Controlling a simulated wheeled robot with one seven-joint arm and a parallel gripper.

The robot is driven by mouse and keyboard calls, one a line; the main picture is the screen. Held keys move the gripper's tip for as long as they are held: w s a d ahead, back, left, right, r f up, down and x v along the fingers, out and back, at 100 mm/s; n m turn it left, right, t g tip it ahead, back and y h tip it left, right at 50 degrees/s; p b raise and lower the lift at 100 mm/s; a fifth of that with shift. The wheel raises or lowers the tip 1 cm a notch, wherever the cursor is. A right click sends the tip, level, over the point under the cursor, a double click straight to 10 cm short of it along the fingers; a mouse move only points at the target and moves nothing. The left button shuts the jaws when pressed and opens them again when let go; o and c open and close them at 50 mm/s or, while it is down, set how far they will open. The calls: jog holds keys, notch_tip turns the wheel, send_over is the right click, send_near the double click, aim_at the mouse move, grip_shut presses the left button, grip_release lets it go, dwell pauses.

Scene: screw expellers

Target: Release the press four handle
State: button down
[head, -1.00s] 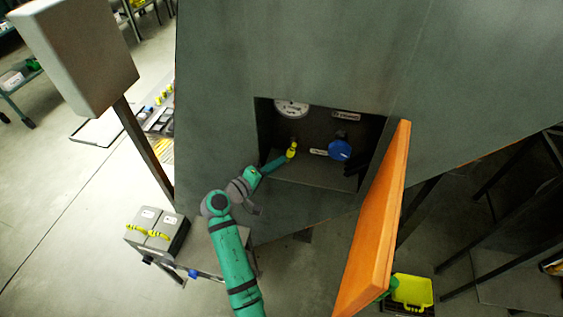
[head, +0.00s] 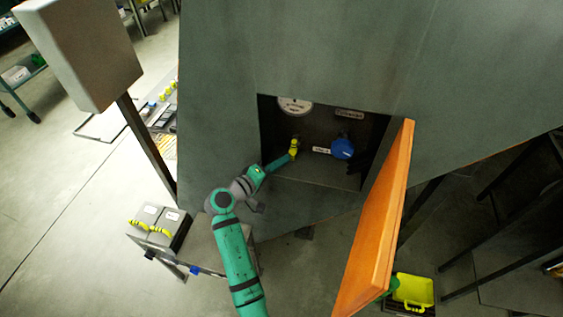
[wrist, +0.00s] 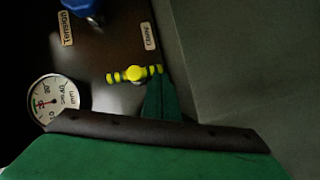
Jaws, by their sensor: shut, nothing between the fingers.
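A small yellow handle (head: 294,146) is on the back wall inside a dark recess in a large grey-green machine. In the wrist view the yellow handle (wrist: 135,73) is a crossbar with a round hub, seen whole except near its right end. My gripper (head: 287,159) reaches into the recess from the lower left. Its green fingers (wrist: 160,98) are shut and empty, with their tips at the handle's right end. I cannot tell whether they touch it. No marking that shows "four" is readable.
A blue knob (head: 342,149) sits right of the handle, and a round gauge (head: 295,104) is above. An orange door (head: 377,225) stands open on the recess's right. A grey box on a post (head: 85,50) stands at left. Grey boxes with yellow handles (head: 160,226) are lower left.

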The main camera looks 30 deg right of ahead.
jog(key=shift+a, duration=0.1)
jog(key=v, duration=1)
jog(key=shift+a, duration=0.3)
jog(key=shift+r, duration=0.1)
jog(key=s+a+f+n+t+y, duration=0.2)
jog(key=s+a+f+t+y, duration=0.15)
jog(key=s+f, duration=0.45)
jog(key=s+a+f+n+t+y, duration=0.25)
jog(key=s+a+f+y, duration=0.25)
jog(key=f, duration=0.5)
jog(key=s+a+r+m+y, duration=0.1)
jog(key=s+a+y, duration=0.15)
jog(key=s, duration=0.35)
jog(key=s+a+r+t+y, duration=0.1)
jog(key=s+a, duration=0.2)
jog(key=s, duration=0.2)
jog(key=s+a+r+m+y, duration=0.1)
jog(key=s+a+y, duration=0.15)
jog(key=s, duration=0.35)
jog(key=s+r+m+t, duration=0.2)
jog(key=s+r+m, duration=0.1)
jog(key=s+r, duration=0.6)
jog(key=shift+a+r+t, duration=0.3)
jog(key=shift+a+r, duration=0.05)
jog(key=shift+r, duration=0.55)
